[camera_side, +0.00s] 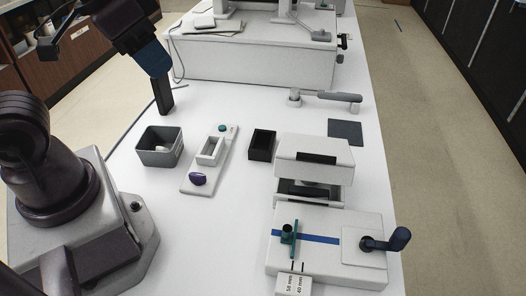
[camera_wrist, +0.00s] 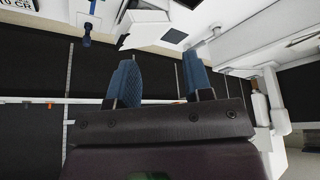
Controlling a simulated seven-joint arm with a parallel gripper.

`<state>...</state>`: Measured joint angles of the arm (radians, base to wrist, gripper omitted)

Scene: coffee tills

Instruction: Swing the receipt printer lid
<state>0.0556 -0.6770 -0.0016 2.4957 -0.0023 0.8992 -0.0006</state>
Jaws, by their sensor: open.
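The receipt printer appears to be the white box (camera_side: 313,150) right of centre in the side view. Its top part has a dark slot, and a dark gap shows below it at the front. I cannot tell surely how far the lid is raised. Part of a white unit (camera_wrist: 145,18), likely the printer, shows at the top of the wrist view. My gripper (camera_side: 157,70) is at the upper left of the table, well apart from the printer. Its two blue fingers are spread, with nothing between them in the wrist view (camera_wrist: 162,82).
A large machine (camera_side: 250,62) stands behind.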

